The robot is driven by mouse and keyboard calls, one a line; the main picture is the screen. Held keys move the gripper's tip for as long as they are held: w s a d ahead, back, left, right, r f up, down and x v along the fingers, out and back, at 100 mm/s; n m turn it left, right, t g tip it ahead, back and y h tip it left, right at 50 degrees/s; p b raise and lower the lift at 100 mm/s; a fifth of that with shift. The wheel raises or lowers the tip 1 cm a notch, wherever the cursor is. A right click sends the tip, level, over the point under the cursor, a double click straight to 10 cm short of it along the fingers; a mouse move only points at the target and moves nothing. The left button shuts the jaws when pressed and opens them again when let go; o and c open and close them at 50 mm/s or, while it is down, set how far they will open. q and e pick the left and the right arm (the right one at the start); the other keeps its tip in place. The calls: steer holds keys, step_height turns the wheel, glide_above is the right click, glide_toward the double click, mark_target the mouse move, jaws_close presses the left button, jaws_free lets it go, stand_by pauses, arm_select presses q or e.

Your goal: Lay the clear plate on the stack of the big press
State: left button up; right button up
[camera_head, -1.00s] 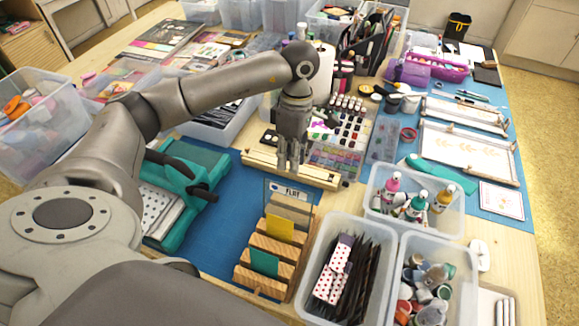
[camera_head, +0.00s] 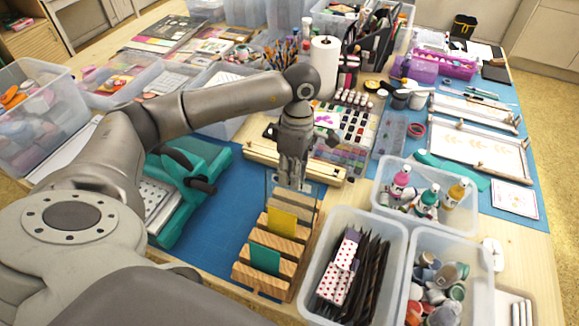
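The clear plate (camera_head: 312,190) stands upright at the back of the wooden slotted rack (camera_head: 262,280); only its thin outline shows, partly hidden by my gripper. My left gripper (camera_head: 291,184) points down at the plate's top edge. Its fingers overlap the plate in the picture, and I cannot tell whether they are closed on it. The big press (camera_head: 205,165) is teal with a dark handle and stands left of the rack. A pale dotted stack (camera_head: 155,196) lies at its left side, partly hidden by my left arm. My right gripper is not in view.
A yellow card (camera_head: 282,222) and a green card (camera_head: 264,259) stand in nearer slots. A wooden bar (camera_head: 327,172) lies behind the rack, with ink pads (camera_head: 340,155) beyond. Clear bins (camera_head: 385,232) stand to the right. Blue mat (camera_head: 225,215) is bare between press and rack.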

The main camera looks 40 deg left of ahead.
arm_select(q)
jaws_close()
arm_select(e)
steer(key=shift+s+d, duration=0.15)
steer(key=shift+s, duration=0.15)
arm_select(q)
step_height(320, 180, up, 7)
steer(key=w+p, duration=0.1)
steer(key=p, duration=0.2)
steer(key=shift+w+a+r+p, duration=0.15)
steer(key=shift+r+p, duration=0.05)
steer(key=shift+p, duration=0.1)
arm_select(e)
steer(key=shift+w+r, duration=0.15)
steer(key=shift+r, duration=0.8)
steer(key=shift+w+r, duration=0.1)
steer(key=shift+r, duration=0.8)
